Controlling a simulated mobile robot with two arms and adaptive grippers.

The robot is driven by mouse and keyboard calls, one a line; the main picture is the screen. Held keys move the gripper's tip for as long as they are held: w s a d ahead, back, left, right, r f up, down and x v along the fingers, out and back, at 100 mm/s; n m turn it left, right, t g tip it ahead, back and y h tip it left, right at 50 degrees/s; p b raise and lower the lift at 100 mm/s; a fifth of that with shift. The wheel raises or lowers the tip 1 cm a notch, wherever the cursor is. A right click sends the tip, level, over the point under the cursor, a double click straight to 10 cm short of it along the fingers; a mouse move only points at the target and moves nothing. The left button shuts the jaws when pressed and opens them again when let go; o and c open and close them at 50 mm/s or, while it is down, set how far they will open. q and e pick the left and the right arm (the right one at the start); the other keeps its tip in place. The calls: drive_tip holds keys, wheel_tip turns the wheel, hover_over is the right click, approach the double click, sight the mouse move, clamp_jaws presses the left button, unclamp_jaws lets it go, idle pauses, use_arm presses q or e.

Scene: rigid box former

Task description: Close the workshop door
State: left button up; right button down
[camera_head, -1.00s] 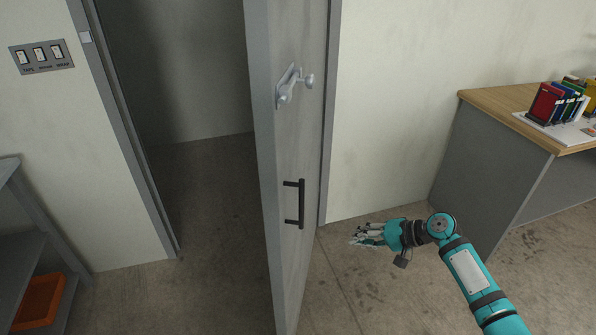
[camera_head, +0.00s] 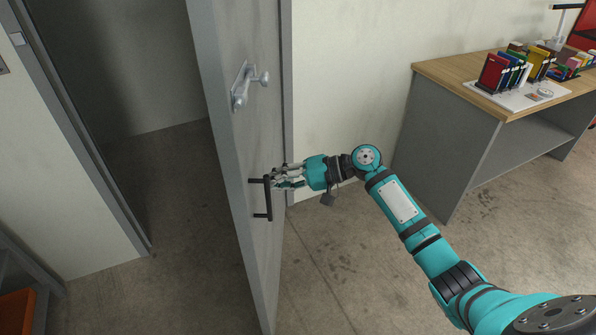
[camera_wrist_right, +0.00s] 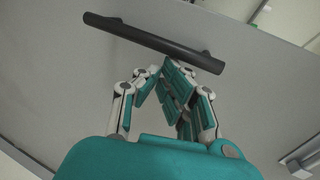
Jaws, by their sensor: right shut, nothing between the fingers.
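The grey workshop door (camera_head: 229,145) stands open, swung out from its frame. A black bar handle (camera_head: 267,199) and, above it, a silver lever handle (camera_head: 248,84) are on its right face. My right gripper (camera_head: 280,178) is shut and empty beside the upper end of the bar handle. In the right wrist view the bar handle (camera_wrist_right: 152,42) crosses just beyond the gripper's fingertips (camera_wrist_right: 160,72). The door face (camera_wrist_right: 60,70) fills most of that view. I cannot tell if the fingers touch the door or handle. My left gripper is not in view.
The open doorway (camera_head: 150,120) is left of the door, with a grey frame. A desk (camera_head: 430,120) with books (camera_head: 500,72) stands at the right. A shelf with an orange bin (camera_head: 15,306) is at the lower left. The floor between door and desk is clear.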

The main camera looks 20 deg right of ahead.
drive_tip(key=shift+w+a+p, duration=0.2)
drive_tip(key=shift+w+a, duration=0.1)
drive_tip(key=shift+a, duration=0.35)
drive_tip(key=shift+w+a+p, duration=0.2)
drive_tip(key=shift+w+a, duration=0.1)
drive_tip(key=shift+a, duration=0.35)
